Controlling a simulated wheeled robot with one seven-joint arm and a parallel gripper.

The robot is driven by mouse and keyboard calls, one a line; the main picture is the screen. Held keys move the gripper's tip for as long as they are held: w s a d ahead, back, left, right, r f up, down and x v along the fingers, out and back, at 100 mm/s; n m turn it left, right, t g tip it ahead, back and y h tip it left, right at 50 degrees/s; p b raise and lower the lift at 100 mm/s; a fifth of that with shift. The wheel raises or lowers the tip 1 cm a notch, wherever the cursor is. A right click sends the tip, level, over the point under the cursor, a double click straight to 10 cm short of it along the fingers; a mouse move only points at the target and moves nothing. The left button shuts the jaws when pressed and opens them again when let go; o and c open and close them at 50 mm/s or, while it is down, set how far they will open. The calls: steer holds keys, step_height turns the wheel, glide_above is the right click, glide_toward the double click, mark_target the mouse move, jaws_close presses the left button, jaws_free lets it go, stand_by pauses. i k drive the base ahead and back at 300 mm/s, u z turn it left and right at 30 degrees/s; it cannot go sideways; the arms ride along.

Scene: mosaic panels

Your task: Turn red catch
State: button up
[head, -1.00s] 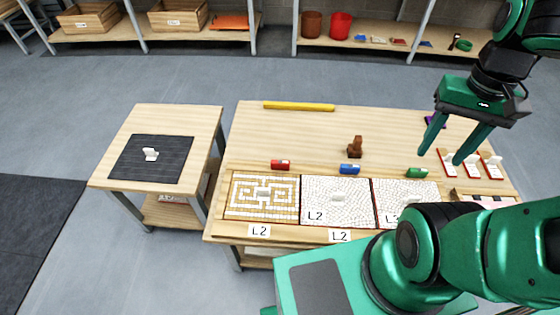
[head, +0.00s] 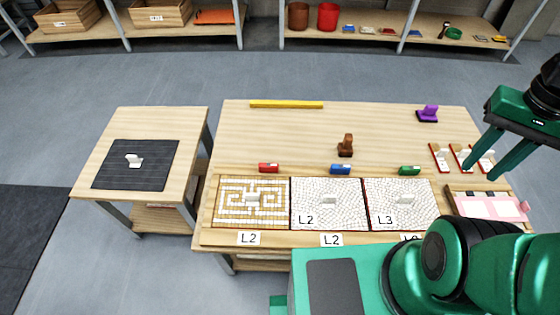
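The red catch (head: 268,168) lies on the table just behind the top edge of the tan maze-pattern panel (head: 251,203). A blue catch (head: 340,169) and a green catch (head: 409,170) sit in the same row, behind two white mosaic panels. My gripper (head: 482,172) is at the right, over the right end of the table near the small red-edged pieces, far from the red catch. Its two fingers point down and stand apart, with nothing seen between them. The fingertips overlap the small pieces in the picture; I cannot tell whether they touch.
A brown stamp-like block (head: 345,146), a purple piece (head: 428,114) and a yellow bar (head: 286,104) stand further back on the table (head: 270,135). A pink tray (head: 487,207) is at the right. A side table with a dark mat (head: 150,173) stands left across a gap.

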mark_target(264, 167)
steer(key=k, duration=1)
steer(key=u, duration=0.45)
steer(key=i, duration=1)
